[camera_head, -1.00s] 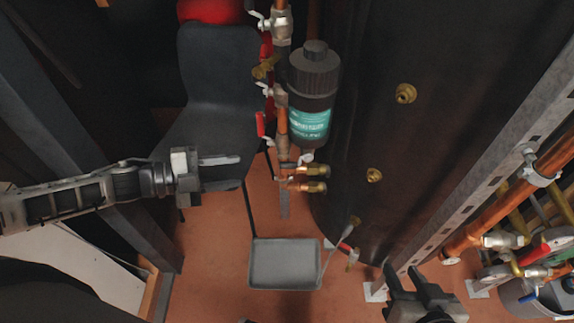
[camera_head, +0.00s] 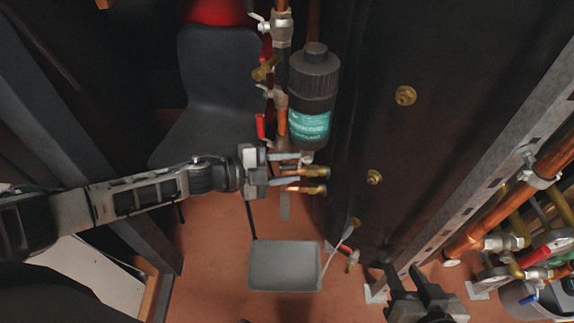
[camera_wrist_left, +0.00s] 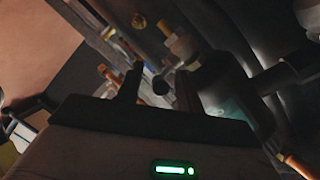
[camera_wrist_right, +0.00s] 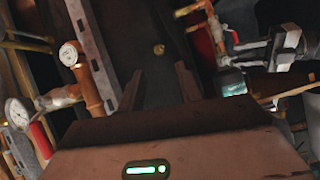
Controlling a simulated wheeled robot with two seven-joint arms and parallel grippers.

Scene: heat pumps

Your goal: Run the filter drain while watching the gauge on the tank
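The black filter canister with a teal label (camera_head: 309,125) hangs on the copper pipe beside the large dark tank (camera_head: 400,140). Two brass fittings (camera_head: 312,188) stick out to the right below it. My left gripper (camera_head: 292,169) is open, its fingers pointing right at the fittings; I cannot tell whether they touch. In the left wrist view a dark round end (camera_wrist_left: 160,85) shows between the fingers. My right gripper (camera_head: 404,270) is open and empty, low beside the tank. A round white-faced gauge (camera_wrist_right: 70,53) shows in the right wrist view; its reading is too small to tell.
A grey tray (camera_head: 252,265) lies on the floor below the fittings. A low valve (camera_head: 352,258) is beside it. A dark chair (camera_head: 210,80) stands behind my left arm. A metal rail (camera_head: 490,160) and copper pipes (camera_head: 490,228) line the right side.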

